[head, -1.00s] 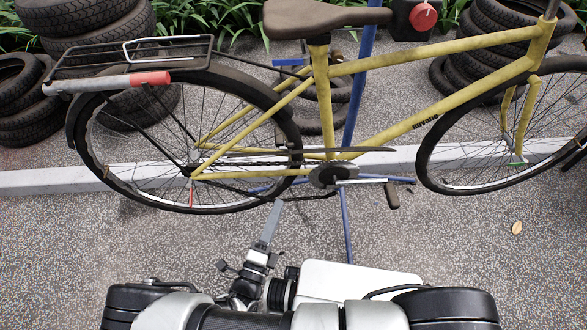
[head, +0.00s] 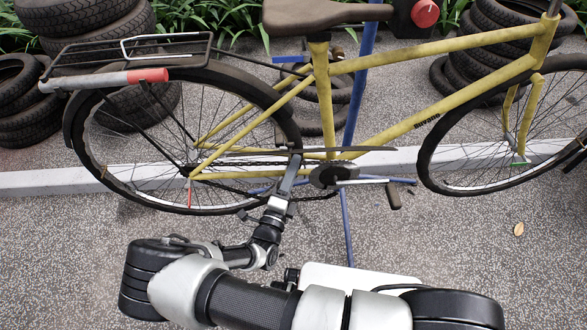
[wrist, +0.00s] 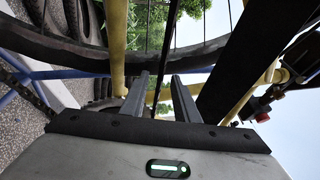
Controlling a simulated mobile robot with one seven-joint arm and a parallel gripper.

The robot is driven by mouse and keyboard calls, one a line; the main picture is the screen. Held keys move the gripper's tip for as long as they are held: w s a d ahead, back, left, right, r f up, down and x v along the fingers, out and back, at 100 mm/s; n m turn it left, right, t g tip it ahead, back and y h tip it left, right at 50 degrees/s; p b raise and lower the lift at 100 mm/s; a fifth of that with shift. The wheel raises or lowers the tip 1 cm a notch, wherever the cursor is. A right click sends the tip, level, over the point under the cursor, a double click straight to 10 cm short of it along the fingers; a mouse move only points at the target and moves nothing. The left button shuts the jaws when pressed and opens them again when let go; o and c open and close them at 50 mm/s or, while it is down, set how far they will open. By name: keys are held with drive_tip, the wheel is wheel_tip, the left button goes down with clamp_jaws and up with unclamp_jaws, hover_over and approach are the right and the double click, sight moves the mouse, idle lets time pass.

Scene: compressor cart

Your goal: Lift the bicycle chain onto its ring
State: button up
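The dark bicycle chain (head: 240,163) runs from the rear hub toward the chainring (head: 325,175) of the yellow bicycle (head: 395,122). Its lower run sags below the ring. My gripper (head: 295,157) reaches up beside the chain, just left of the ring and near the left end of the dark chain guard (head: 350,150). In the wrist view my gripper (wrist: 160,76) has its two fingers apart. A thin dark strand, apparently the chain (wrist: 166,50), passes between them. I cannot tell whether it touches a finger. The ring's teeth are too small to make out.
A blue stand (head: 347,222) holds the bicycle. The rear wheel (head: 95,165) is close on the left, and the crank and pedal (head: 393,196) are on the right. In the wrist view a large black plate (wrist: 250,60) is close beside the right finger. Tyres (head: 90,45) are stacked behind.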

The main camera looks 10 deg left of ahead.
clamp_jaws()
drive_tip(key=shift+r, duration=0.1)
idle(1.2)
